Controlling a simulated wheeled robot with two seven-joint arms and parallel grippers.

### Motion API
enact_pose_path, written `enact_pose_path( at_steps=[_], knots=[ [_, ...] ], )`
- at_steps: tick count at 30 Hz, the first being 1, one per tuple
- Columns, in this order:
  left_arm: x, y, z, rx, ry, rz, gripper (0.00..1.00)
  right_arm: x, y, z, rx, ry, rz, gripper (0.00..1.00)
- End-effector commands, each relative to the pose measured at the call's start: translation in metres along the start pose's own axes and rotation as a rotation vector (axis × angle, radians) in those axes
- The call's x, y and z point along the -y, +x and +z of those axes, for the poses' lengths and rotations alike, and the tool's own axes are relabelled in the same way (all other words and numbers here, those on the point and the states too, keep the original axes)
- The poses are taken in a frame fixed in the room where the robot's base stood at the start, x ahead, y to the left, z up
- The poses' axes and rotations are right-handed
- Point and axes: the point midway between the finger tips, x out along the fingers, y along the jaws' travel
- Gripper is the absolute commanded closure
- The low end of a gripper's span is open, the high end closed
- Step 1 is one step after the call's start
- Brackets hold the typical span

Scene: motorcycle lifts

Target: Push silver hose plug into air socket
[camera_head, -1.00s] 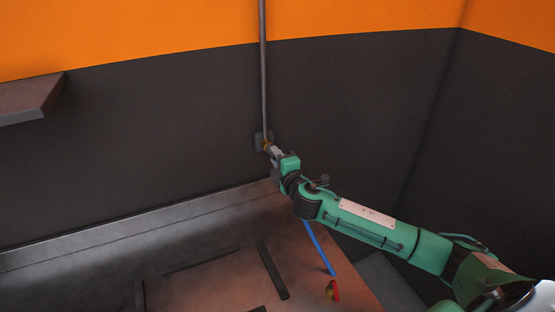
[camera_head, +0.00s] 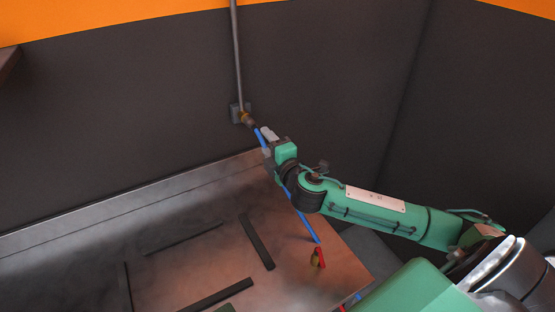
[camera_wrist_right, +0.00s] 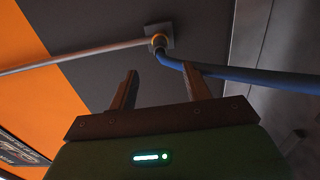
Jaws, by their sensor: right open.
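The air socket (camera_head: 240,114) is a small grey wall block with a brass fitting at the foot of a vertical pipe; it also shows in the right wrist view (camera_wrist_right: 158,38). The blue hose (camera_head: 302,218) runs from this fitting down past my right gripper to the bench; it also shows in the right wrist view (camera_wrist_right: 255,76). Its end meets the fitting, and the silver plug is too small to tell apart there. My right gripper (camera_head: 266,134) is open and empty, a short way back from the socket. In the wrist view the hose passes behind one fingertip. My left gripper is not in view.
A metal bench (camera_head: 190,262) stands below, with several dark bars on it. A small red-and-brass part (camera_head: 318,258) lies near its right edge. The grey pipe (camera_head: 236,55) rises along the dark wall. Wall space right of the socket is clear.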

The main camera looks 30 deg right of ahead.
Motion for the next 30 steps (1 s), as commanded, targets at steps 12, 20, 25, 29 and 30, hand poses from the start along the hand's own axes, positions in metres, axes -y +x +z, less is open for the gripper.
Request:
enact_pose_path(
  at_steps=[12, 20, 25, 29, 30],
  knots=[
    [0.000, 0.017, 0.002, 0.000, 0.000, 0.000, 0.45, 0.001, -0.051, 0.000, -0.001, 0.000, 0.000, 0.50],
    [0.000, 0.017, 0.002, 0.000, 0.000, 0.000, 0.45, 0.000, -0.053, 0.000, 0.000, 0.000, 0.000, 0.50],
    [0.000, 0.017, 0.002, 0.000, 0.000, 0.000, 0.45, 0.000, -0.053, 0.000, 0.000, 0.000, 0.000, 0.50],
    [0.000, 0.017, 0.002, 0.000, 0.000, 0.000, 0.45, 0.000, -0.053, 0.000, 0.000, 0.000, 0.000, 0.50],
    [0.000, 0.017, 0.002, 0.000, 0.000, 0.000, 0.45, 0.000, -0.053, 0.000, 0.000, 0.000, 0.000, 0.50]
  ],
)
